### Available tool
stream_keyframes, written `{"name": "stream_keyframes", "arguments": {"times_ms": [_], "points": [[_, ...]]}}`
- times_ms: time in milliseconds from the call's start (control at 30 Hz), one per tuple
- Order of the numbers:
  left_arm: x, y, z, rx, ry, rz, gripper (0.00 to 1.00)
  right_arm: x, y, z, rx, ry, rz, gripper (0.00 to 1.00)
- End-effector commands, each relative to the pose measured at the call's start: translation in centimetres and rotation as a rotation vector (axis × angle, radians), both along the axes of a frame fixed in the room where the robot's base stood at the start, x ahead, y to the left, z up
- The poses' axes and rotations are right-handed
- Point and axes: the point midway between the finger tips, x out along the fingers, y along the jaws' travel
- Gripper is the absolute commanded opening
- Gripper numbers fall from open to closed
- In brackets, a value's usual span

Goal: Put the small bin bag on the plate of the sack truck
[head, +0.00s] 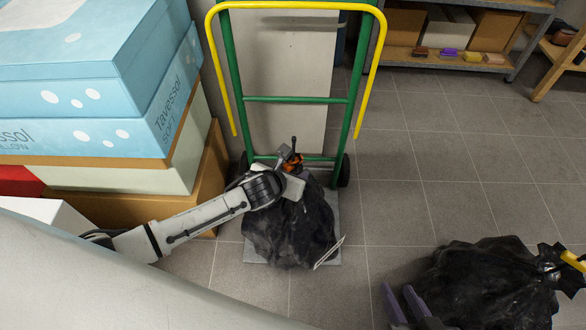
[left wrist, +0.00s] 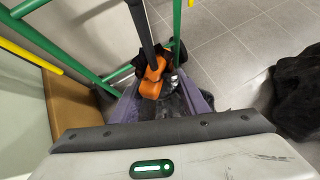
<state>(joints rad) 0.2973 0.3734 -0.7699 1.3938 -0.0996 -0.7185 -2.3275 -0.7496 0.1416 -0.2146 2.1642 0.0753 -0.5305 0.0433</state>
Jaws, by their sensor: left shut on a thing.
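The small black bin bag (head: 290,235) hangs or stands over the grey plate (head: 251,252) of the green and yellow sack truck (head: 298,100). Its lower part covers most of the plate; I cannot tell whether its underside bears on it. My left gripper (head: 288,174) is shut on the bag's neck, by an orange tie (head: 292,164). In the left wrist view the tie (left wrist: 153,76) shows between the purple fingers, with black plastic below. My right gripper (head: 404,302) shows at the bottom edge, two purple fingers apart and empty, left of the larger bag.
A larger black bag (head: 485,290) with a yellow tie lies on the tiled floor at lower right. Stacked boxes (head: 105,85) stand close on the left. A metal shelf (head: 455,62) stands at the back right. The middle floor is clear.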

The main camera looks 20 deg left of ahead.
Motion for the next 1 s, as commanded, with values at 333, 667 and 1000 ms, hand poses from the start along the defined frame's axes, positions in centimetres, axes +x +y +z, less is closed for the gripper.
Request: {"name": "stream_keyframes", "arguments": {"times_ms": [333,667,1000], "points": [[0.3,-0.2,-1.1,-0.006,-0.01,-0.001,0.0,-0.3,0.2,-0.1,0.015,-0.002,-0.007,0.31],[-0.1,0.0,-1.7,-0.001,0.003,0.001,0.6,-0.3,0.2,-0.2,0.015,0.0,-0.006,0.31],[-2.4,0.2,1.0,0.0,0.002,-0.002,0.6,-0.2,0.1,0.9,-0.001,0.007,0.001,0.31]]}}
